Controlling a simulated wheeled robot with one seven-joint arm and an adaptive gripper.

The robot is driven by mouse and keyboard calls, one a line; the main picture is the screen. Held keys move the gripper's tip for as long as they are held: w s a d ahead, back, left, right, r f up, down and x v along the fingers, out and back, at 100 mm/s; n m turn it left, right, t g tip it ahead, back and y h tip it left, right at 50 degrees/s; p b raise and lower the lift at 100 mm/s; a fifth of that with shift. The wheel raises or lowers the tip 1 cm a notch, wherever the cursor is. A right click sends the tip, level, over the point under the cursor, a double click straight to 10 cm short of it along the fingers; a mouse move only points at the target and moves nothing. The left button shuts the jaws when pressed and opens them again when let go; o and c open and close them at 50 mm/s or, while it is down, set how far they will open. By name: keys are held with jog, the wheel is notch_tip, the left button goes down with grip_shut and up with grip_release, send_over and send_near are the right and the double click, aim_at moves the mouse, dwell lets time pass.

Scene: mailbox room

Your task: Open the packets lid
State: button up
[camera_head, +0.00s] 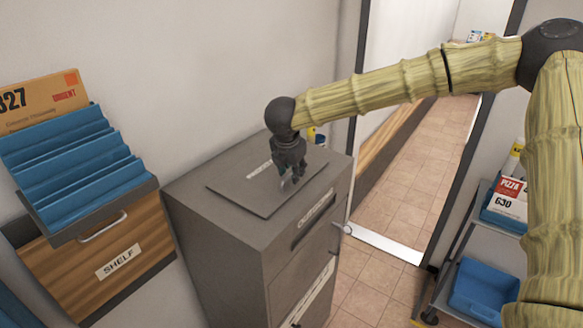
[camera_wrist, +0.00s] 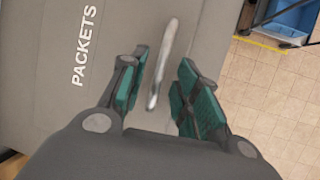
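The packets lid (camera_head: 237,188) is a flat dark grey panel lying shut on top of a grey cabinet (camera_head: 215,235). In the wrist view the lid (camera_wrist: 60,110) carries the white word PACKETS and a slim metal handle (camera_wrist: 162,65). My gripper (camera_head: 290,180) points down over the right part of the lid. In the wrist view my gripper (camera_wrist: 160,85) is open, with its green-padded fingers on either side of the handle. Gaps show between handle and pads. Whether the fingertips touch the lid cannot be told.
The cabinet front has a slot labelled OUTGOING (camera_head: 314,208). A rack with blue bins (camera_head: 482,285) stands at right.

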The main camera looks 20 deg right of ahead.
jog(key=shift+d+f, duration=0.1)
jog(key=shift+f, duration=0.1)
grip_shut()
jog(key=shift+r, duration=0.1)
